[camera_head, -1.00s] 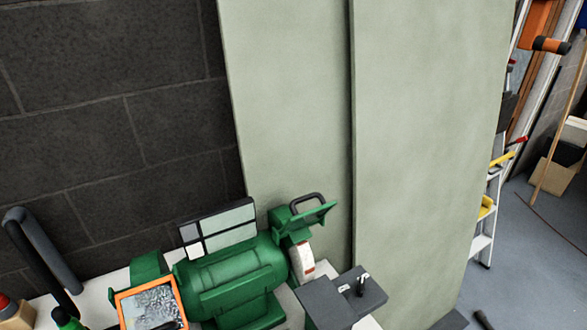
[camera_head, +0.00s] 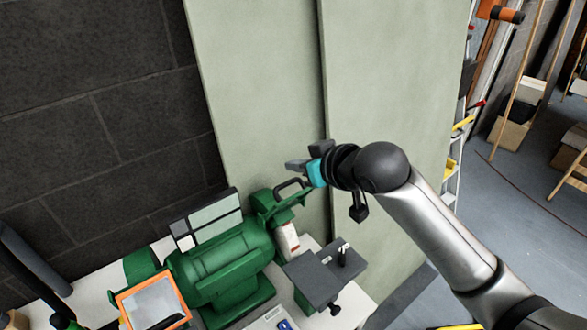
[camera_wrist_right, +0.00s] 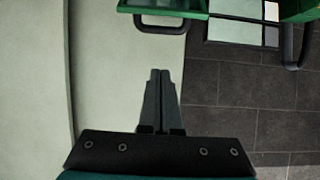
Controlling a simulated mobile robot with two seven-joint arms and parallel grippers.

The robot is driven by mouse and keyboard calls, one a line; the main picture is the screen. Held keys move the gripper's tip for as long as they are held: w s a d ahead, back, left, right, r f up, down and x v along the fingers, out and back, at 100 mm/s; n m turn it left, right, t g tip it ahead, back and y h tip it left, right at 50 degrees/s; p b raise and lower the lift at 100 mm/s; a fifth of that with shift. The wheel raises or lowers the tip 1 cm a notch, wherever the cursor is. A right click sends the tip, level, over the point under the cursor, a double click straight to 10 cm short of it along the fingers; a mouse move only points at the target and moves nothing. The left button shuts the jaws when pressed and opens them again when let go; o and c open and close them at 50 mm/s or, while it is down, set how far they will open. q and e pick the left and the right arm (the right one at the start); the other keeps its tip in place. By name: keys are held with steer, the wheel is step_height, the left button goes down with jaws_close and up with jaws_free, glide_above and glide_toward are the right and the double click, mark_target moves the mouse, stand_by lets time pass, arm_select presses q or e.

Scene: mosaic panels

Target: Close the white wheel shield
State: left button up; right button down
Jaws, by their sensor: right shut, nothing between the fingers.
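A green bench grinder (camera_head: 222,268) stands on a white bench top. Its white wheel (camera_head: 287,240) is at the right end. The green shield (camera_head: 285,209) above that wheel is tilted up, with a dark loop handle (camera_head: 288,184). In the right wrist view the shield's edge (camera_wrist_right: 175,6) and its handle (camera_wrist_right: 160,27) show at the top. My right gripper (camera_head: 292,165) is just above the handle, with a gap between them in the wrist view. Its fingers (camera_wrist_right: 159,74) are together and empty. My left gripper is out of view.
An orange-framed shield (camera_head: 152,303) covers the grinder's left end. A dark grey tool rest (camera_head: 325,276) sits in front of the white wheel. Pale green panels (camera_head: 390,90) stand close behind. A ladder (camera_head: 455,165) and boxes are farther right.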

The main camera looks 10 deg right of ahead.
mark_target(286, 184)
steer(key=shift+w+a+f+p, duration=0.3)
steer(key=shift+w+f, duration=0.3)
steer(key=shift+f, duration=0.4)
steer(key=shift+w+a+f+p, duration=0.15)
steer(key=shift+w+f+p, duration=0.3)
steer(key=shift+f, duration=0.55)
steer(key=shift+w+a+f+p, duration=0.25)
steer(key=shift+w+f, duration=0.45)
steer(key=shift+f, duration=0.3)
steer(key=shift+f, duration=0.1)
